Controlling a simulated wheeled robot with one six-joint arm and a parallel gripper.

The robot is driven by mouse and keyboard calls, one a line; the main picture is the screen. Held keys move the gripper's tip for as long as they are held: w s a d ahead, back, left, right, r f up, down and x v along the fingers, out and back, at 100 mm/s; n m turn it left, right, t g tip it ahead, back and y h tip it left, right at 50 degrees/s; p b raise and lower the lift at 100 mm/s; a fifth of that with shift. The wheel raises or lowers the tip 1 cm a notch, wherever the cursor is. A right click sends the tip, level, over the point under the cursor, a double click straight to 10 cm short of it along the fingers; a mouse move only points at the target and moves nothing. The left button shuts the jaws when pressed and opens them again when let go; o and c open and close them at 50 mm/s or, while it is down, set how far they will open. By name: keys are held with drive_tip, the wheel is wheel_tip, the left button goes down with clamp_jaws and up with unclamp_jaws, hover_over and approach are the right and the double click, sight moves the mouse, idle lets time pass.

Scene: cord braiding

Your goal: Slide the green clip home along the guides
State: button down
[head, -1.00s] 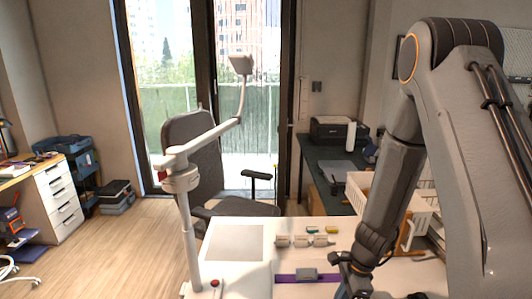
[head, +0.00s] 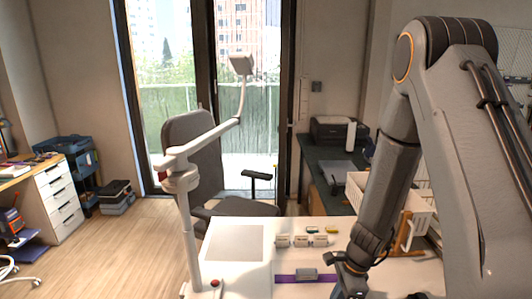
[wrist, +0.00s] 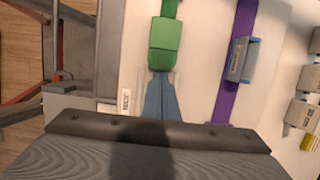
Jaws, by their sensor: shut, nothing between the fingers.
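The green clip (wrist: 164,43) lies on a green strap (wrist: 169,8) in the wrist view. It shows as a wider upper part and a block-like lower part. My gripper (wrist: 157,77) is shut and empty; its blue-grey tapered fingertips reach the block's lower edge, but I cannot tell whether they touch it. A clear, see-through piece shows around the fingertips. In the head view my gripper (head: 347,281) is low over the table's front right, and I cannot make out the green clip there.
A purple strap (wrist: 225,97) with a grey-blue clip (wrist: 240,60) runs alongside, to the right. White labelled blocks (head: 301,241) and small green (head: 312,230) and yellow (head: 331,230) pieces lie farther back on the white table. A white basket (head: 402,203) stands behind my arm. A pale mat (head: 235,242) lies left.

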drive_tip(key=shift+d+r+p, duration=0.5)
drive_tip(key=shift+r+p, duration=0.3)
drive_tip(key=shift+r, duration=0.05)
drive_tip(key=shift+d+r+p, duration=0.5)
drive_tip(key=shift+r+p, duration=0.3)
drive_tip(key=shift+p, duration=0.05)
drive_tip(key=shift+d+r+p, duration=0.5)
drive_tip(key=shift+r+p, duration=0.3)
drive_tip(key=shift+r, duration=0.05)
drive_tip(key=s+a+r+n+t+h+b, duration=0.1)
drive_tip(key=s+r+n+b, duration=0.7)
drive_tip(key=n, duration=1)
wheel_tip(320, 180, up, 3)
drive_tip(key=shift+s+a+r+h+b, duration=0.1)
drive_tip(key=shift+s+a+h+b, duration=0.3)
drive_tip(key=shift+s+a+h, duration=0.45)
